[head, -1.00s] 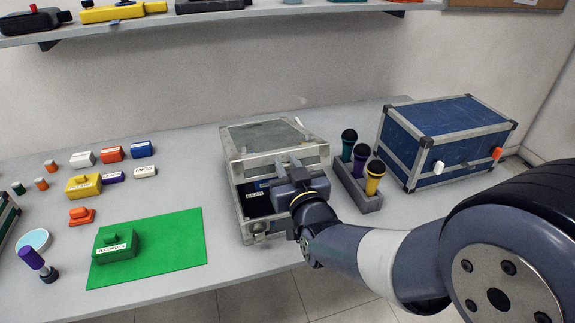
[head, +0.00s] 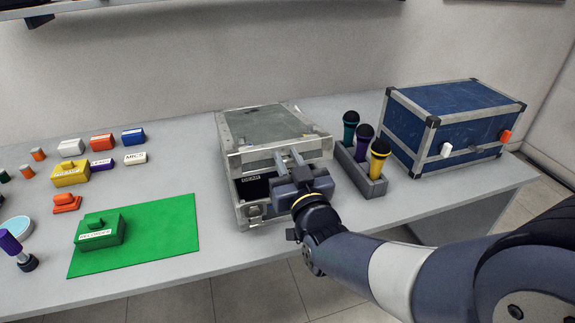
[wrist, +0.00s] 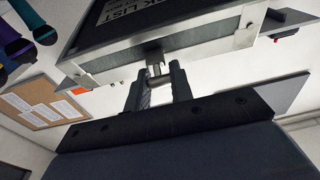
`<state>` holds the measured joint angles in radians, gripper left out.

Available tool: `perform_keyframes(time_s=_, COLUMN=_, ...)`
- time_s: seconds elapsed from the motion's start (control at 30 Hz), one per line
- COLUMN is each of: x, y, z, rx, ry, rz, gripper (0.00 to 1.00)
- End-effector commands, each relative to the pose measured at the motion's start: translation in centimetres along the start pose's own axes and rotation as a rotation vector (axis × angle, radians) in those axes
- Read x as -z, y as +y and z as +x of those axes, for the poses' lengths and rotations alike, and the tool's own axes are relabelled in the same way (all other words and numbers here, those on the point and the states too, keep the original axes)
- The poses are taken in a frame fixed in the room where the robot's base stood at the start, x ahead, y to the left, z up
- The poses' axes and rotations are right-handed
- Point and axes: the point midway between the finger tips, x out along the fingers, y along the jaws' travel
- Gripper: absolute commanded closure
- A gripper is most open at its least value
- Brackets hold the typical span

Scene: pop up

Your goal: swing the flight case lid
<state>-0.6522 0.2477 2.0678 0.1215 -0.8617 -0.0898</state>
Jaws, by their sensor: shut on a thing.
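The flight case (head: 236,192) stands on the table, silver-framed with a grey-green lid (head: 265,130). A dark front area with a small label shows below the lid's front edge; the lid looks slightly raised there, but my gripper covers part of it. My gripper (head: 288,157) is at the front edge of the lid. In the wrist view, my gripper (wrist: 157,82) is shut on a small metal tab (wrist: 155,65) at the lid's silver edge. A dark lid face (wrist: 165,15) with partly visible "LIST" lettering shows above it.
A holder (head: 368,183) with three microphones stands close right of the case. A blue case (head: 450,115) stands further right. A green mat (head: 160,235) bearing a green block lies left, with several small coloured blocks behind. A wall shelf (head: 100,12) runs above.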

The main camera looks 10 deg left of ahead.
Motion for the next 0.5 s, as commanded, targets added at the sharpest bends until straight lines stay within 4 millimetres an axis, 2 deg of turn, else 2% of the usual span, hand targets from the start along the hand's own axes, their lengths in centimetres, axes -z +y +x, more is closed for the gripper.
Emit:
perform_keyframes(time_s=0.03, x=-0.9, y=0.0, z=-0.2, rx=0.000, ry=0.011, rz=0.000, gripper=1.00)
perform_keyframes(time_s=0.5, x=-3.9, y=0.0, z=-1.3, rx=0.000, ry=0.095, rz=0.000, gripper=1.00)
